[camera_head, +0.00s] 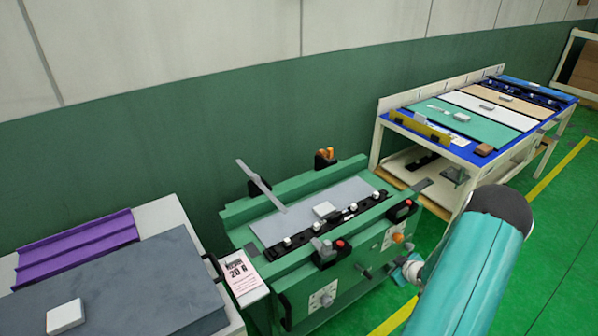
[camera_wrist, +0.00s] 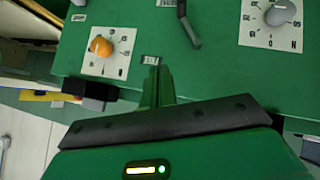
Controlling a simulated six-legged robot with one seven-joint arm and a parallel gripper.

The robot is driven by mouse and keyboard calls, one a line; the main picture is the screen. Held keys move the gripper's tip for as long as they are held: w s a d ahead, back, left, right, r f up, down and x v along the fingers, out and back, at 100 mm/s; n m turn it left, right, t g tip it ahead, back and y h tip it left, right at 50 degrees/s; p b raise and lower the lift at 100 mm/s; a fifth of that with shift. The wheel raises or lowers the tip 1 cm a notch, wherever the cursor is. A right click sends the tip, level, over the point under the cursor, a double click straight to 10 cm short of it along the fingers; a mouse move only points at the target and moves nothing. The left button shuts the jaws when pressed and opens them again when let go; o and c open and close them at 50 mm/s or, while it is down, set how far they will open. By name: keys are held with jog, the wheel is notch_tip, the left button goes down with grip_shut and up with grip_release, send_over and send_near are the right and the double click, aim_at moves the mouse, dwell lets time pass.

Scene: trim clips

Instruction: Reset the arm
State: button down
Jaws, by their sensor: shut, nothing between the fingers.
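My gripper (camera_wrist: 157,72) shows in the wrist view, with its narrow fingers together and nothing between them. Its black edge and green body with a small lit indicator fill the bottom of that view. The fingers point at the green front panel of the machine (camera_wrist: 225,75). In the head view my teal arm comes in from the lower right. Its far end reaches down beside the front of the green machine (camera_head: 262,225). My gripper is hard to make out there, and I cannot tell whether it touches the panel.
The panel has an orange knob (camera_wrist: 101,46), a grey knob (camera_wrist: 279,12) and a black lever (camera_wrist: 190,28). A grey-topped table (camera_head: 150,285) with a purple ribbed piece (camera_head: 75,248) stands at left. A blue-topped bench (camera_head: 400,120) stands behind at right. Green floor is open at far right.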

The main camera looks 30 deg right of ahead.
jog(key=w+a+r+g+h, duration=0.1)
jog(key=w+a+r, duration=0.25)
jog(key=r, duration=0.45)
jog(key=w+a+r+g+h, duration=0.15)
jog(key=w+r, duration=0.25)
jog(key=r, duration=0.5)
jog(key=a+r+m, duration=0.2)
jog(key=a+r, duration=0.9)
jog(key=r, duration=0.1)
jog(key=s+a+r, duration=0.3)
jog(key=a+r, duration=0.2)
jog(key=a, duration=0.3)
jog(key=s+a+r, duration=0.2)
jog(key=a+r, duration=0.3)
jog(key=a, duration=0.3)
jog(key=s+a+r+y, duration=0.1)
jog(key=s+a+y, duration=0.1)
jog(key=s+a, duration=0.4)
jog(key=s+a+r+g+y, duration=0.1)
jog(key=s+a+y, duration=0.1)
jog(key=s+a, duration=0.5)
jog(key=shift+a+r+m+y, duration=0.35)
jog(key=shift+a+r+m, duration=0.05)
jog(key=shift+a, duration=0.1)
